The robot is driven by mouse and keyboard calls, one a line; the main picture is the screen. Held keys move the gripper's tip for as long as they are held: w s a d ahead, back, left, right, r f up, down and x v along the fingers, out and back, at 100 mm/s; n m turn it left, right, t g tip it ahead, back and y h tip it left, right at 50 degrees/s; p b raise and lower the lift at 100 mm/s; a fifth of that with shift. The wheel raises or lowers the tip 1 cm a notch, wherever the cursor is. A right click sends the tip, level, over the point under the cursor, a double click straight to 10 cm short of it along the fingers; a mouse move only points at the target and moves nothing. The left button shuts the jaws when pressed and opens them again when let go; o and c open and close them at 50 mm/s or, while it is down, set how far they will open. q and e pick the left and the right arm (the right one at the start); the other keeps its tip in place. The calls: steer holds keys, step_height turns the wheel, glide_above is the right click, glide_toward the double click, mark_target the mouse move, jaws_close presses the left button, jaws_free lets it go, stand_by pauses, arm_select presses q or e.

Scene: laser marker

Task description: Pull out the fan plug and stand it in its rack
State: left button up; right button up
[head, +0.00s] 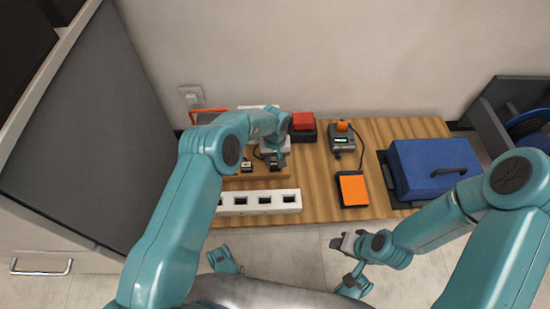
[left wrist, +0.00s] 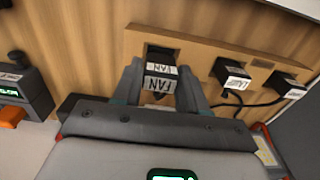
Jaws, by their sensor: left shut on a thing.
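The fan plug (left wrist: 158,85) is black with white FAN labels and sits between the fingers of my left gripper (left wrist: 160,90), which is shut on it. It is at a dark slot of the wooden rack (left wrist: 200,57); I cannot tell how deep it sits. Two other labelled black plugs, one at the middle (left wrist: 232,78) and one at the right (left wrist: 287,86), stand in the same rack. In the head view my left gripper (head: 275,158) is over the rack, largely hidden by its own arm. A white socket strip (head: 231,208) with several dark openings lies in front. My right gripper (head: 347,243) hangs off the table's front.
A grey device with an orange knob (head: 342,140), an orange pad (head: 352,189) and a red-topped box (head: 303,125) stand right of the rack. A blue case (head: 435,165) is at the far right. A grey cabinet (head: 85,140) borders the left. Black cables run beside the plugs.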

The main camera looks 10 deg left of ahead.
arm_select(q)
steer(key=shift+f, duration=0.55)
steer(key=shift+f, duration=0.75)
steer(key=o, duration=1.2)
